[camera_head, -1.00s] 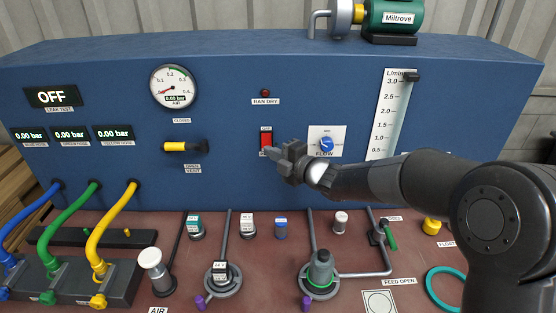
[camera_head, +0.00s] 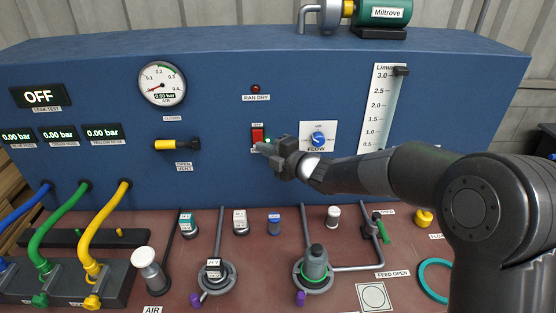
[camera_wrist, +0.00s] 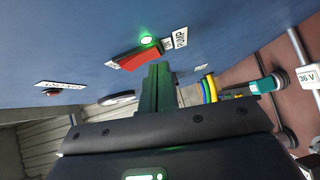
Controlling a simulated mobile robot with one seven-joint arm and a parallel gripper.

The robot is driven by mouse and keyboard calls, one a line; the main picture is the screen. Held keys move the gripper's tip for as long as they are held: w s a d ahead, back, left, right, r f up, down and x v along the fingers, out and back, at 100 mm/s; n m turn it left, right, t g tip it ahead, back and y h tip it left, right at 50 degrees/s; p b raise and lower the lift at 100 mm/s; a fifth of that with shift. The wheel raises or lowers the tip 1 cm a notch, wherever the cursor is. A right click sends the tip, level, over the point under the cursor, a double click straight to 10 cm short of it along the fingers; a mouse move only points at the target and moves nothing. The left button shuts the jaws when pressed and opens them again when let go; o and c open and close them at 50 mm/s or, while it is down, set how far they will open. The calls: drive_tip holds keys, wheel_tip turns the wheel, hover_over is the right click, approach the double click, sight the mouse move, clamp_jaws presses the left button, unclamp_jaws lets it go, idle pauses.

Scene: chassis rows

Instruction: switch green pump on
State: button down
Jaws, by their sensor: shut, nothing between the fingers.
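The green pump (camera_head: 384,12) labelled Miltrove stands on top of the blue panel at the right. The red rocker switch (camera_head: 258,135) is on the panel front, with an OFF label above it. In the wrist view the red switch (camera_wrist: 139,59) lies just beyond my fingertips, beside a PUMP label (camera_wrist: 181,37). A small green lamp (camera_wrist: 146,40) beside the switch glows; it also shows in the head view (camera_head: 267,140). My gripper (camera_head: 262,148) is shut and empty at the lower end of the switch. Whether it touches the switch I cannot tell.
The FLOW knob (camera_head: 318,140) is just right of my gripper, and the yellow-handled vent valve (camera_head: 178,145) is to its left. The RAN DRY lamp (camera_head: 255,89) is above. Valves and fittings stand on the red-brown bench below.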

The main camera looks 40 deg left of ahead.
drive_tip(key=s+d+f, duration=0.1)
drive_tip(key=s+d, duration=0.1)
drive_tip(key=d, duration=1)
drive_tip(key=shift+s+d+f, duration=0.15)
drive_tip(key=shift+s+d, duration=0.05)
drive_tip(key=shift+w, duration=0.1)
